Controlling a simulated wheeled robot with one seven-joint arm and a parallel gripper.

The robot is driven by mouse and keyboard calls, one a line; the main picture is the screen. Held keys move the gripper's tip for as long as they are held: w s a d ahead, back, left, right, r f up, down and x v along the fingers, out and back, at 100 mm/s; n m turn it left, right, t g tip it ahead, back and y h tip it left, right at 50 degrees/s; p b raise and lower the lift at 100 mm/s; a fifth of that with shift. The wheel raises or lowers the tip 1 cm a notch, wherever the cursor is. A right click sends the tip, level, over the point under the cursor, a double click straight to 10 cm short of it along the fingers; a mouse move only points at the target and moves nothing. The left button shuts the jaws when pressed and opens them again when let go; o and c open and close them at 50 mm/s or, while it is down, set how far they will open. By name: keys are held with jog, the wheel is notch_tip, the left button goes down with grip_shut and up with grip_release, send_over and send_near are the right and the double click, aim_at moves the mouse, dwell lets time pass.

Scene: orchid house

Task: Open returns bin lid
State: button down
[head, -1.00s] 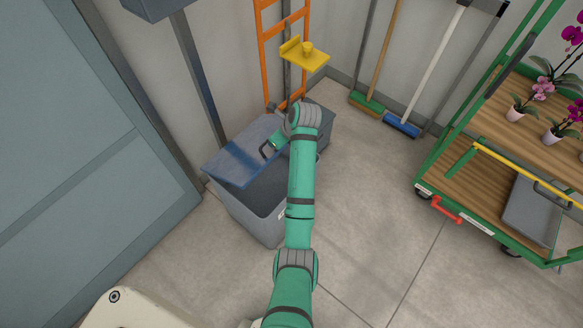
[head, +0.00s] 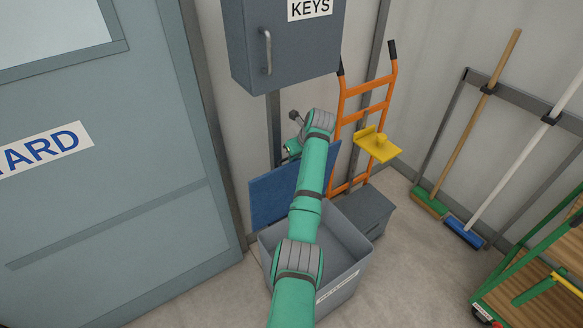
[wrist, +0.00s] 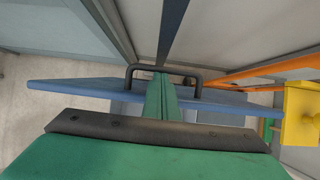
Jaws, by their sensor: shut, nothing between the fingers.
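The returns bin (head: 345,284) is an open-topped grey box standing on the floor by the wall. Its blue lid (head: 268,204) stands raised, nearly upright, at the bin's left rear, and the inside of the bin shows. In the wrist view the lid (wrist: 75,88) appears nearly edge-on, with a dark bar handle (wrist: 133,77) on it. My gripper (head: 288,152) is at the lid's upper edge, partly hidden behind my arm. In the wrist view my gripper (wrist: 163,82) has its green fingers shut at the handle, with nothing between them.
A grey key cabinet (head: 290,55) hangs above the lid. An orange hand truck (head: 365,110) with a yellow piece (head: 376,146) and a grey box (head: 372,212) stand to the right. A grey door (head: 110,190) is at left; clear floor (head: 425,275) lies right.

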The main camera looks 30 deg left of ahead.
jog(key=shift+w+a+r+v, duration=0.4)
jog(key=shift+a+v, duration=0.25)
jog(key=shift+v, duration=4.35)
jog(key=s+d+f+n+t, duration=0.1)
jog(key=d+f, duration=0.4)
jog(key=f, duration=0.3)
jog(key=s+d+f+n+t+h, duration=0.1)
jog(key=d+f+n, duration=0.1)
jog(key=d+f, duration=0.45)
jog(key=s+d+f+n+t, duration=0.15)
jog(key=d+f, duration=0.25)
jog(key=f, duration=0.6)
jog(key=s+d+f+n+t+h, duration=0.25)
jog(key=s+d+f+n, duration=0.25)
jog(key=s+d+f, duration=0.65)
jog(key=s+d+r+n+t, duration=0.25)
jog(key=s+d, duration=0.25)
jog(key=s, duration=0.6)
jog(key=s+d+r+n+t, duration=0.2)
jog(key=s+d+n, duration=0.25)
jog(key=s, duration=0.75)
jog(key=s+d+r+n+t+h, duration=0.2)
jog(key=s+r+n, duration=0.4)
jog(key=s+r, duration=1)
notch_tip(320, 180, up, 2)
jog(key=shift+s+r, duration=0.1)
jog(key=shift+s, duration=0.1)
